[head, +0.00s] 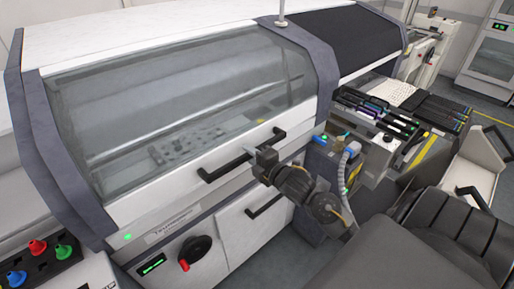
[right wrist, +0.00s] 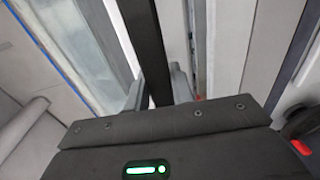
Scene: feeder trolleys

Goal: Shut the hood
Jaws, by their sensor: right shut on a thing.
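The hood (head: 185,100) is a white-framed cover with a large clear window on the front of the machine. It is down low, with its lower edge close to the white front panel (head: 175,228); I cannot tell whether a small gap is left. A black bar handle (head: 218,172) runs along its lower front. My right gripper (head: 262,157) is at the right part of this handle, shut on it. In the right wrist view the black handle (right wrist: 142,35) passes between the two fingers of the gripper (right wrist: 158,92). My left gripper is not in view.
Below the hood are a red and black rotary switch (head: 194,253) and a second black handle (head: 264,205). A feeder trolley (head: 375,125) stands to the right. Some floor is clear at the far right.

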